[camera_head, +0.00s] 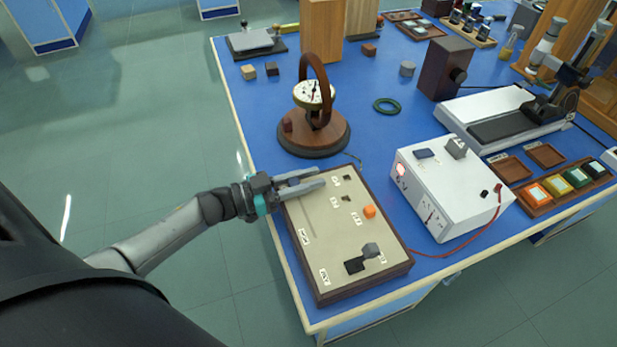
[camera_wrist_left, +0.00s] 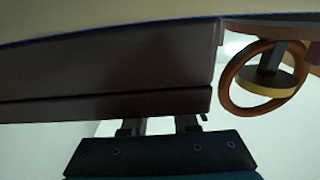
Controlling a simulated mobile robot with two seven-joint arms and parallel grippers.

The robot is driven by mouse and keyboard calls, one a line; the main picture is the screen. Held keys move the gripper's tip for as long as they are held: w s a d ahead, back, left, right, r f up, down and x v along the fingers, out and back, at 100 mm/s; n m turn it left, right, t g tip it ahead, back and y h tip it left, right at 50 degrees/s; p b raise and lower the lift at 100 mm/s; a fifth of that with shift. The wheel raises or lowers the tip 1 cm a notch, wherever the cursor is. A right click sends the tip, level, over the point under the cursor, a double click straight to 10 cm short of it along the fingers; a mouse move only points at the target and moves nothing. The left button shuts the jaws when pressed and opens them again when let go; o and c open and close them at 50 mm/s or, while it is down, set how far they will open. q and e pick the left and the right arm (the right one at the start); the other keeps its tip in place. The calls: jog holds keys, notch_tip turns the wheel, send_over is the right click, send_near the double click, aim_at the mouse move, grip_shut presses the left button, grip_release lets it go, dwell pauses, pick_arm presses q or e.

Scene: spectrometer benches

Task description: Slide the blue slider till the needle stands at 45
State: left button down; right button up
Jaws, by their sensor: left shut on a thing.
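The control box (camera_head: 330,235) has a beige top and dark wooden sides, with a long slot (camera_head: 305,226) along its left part. My left gripper (camera_head: 318,177) reaches over the box's far left corner, its two fingers shut on the blue slider (camera_head: 293,182), which shows only as a small dark blue patch between them. The round white dial (camera_head: 314,94) stands behind the box inside an upright brown ring on a wooden base. Its needle is a thin dark line; the reading is too small to tell. My right gripper is not in view.
An orange knob (camera_head: 369,211) and a black lever switch (camera_head: 356,265) sit on the box top. A white power unit (camera_head: 450,190) with a red wire stands to the right. A green ring (camera_head: 386,106) lies on the blue bench beyond. Floor is open at left.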

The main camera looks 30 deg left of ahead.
aim_at(318, 206)
pick_arm(q)
jog(key=shift+s+d, duration=0.1)
dwell(0.4)
jog(key=s+d+p, duration=0.2)
jog(key=d+p, duration=0.1)
jog(key=shift+s+r, duration=0.1)
jog(key=shift+s, duration=0.25)
jog(key=shift+s+d+p, duration=0.4)
jog(key=shift+d+p, duration=0.05)
jog(key=shift+d, duration=0.05)
jog(key=c, duration=0.7)
grip_release()
jog(key=v, duration=1.5)
jog(key=shift+a, duration=0.15)
